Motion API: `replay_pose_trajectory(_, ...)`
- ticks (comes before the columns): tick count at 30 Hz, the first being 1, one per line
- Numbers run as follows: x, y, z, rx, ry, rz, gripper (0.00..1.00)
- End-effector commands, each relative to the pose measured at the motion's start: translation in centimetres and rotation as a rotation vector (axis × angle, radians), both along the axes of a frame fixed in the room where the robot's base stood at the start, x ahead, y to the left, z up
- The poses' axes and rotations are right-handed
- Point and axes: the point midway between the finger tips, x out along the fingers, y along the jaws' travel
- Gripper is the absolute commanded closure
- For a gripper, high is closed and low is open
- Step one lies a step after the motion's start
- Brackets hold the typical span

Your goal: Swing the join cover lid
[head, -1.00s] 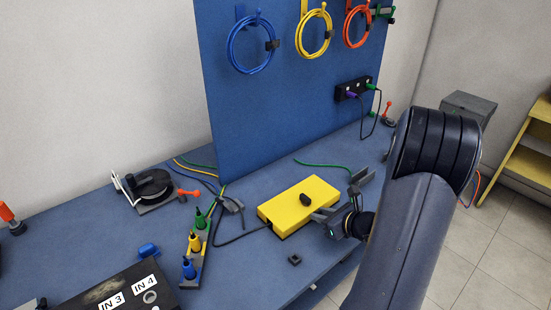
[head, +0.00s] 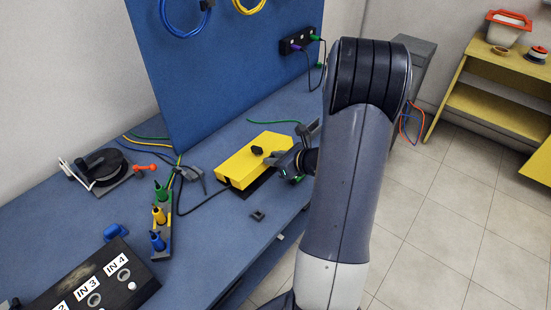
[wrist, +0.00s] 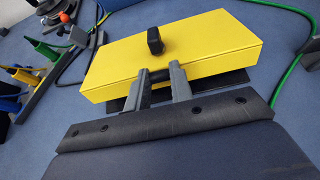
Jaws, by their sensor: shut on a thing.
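The join cover lid (head: 245,165) is a yellow box-shaped cover with a black knob (head: 257,150) on top. It fills the middle of the wrist view (wrist: 195,50), where the black knob (wrist: 154,40) stands near its close edge. A dark base strip (wrist: 234,79) shows under that edge, so the lid sits partly off it, tilted or swung. My gripper (head: 284,160) is at the lid's right side in the head view. The exact contact is partly hidden.
A cable runs left from the lid to a rack of green, yellow and blue plugs (head: 160,217). A green cable (head: 268,121) lies behind the lid. A small dark block (head: 257,215) is in front. The blue pegboard (head: 215,80) stands behind.

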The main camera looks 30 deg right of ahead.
Motion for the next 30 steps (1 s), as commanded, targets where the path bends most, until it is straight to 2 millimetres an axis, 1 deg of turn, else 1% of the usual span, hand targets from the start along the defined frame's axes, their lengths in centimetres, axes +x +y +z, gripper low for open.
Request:
replay_pose_trajectory(5, 0.2, 0.0, 0.4, 0.000, -0.002, 0.000, 0.93)
replay_pose_trajectory(18, 2.4, 0.9, 3.3, -0.001, -0.004, 0.002, 0.93)
replay_pose_trajectory(30, 2.6, 0.9, 3.5, 0.000, -0.003, 0.000, 0.93)
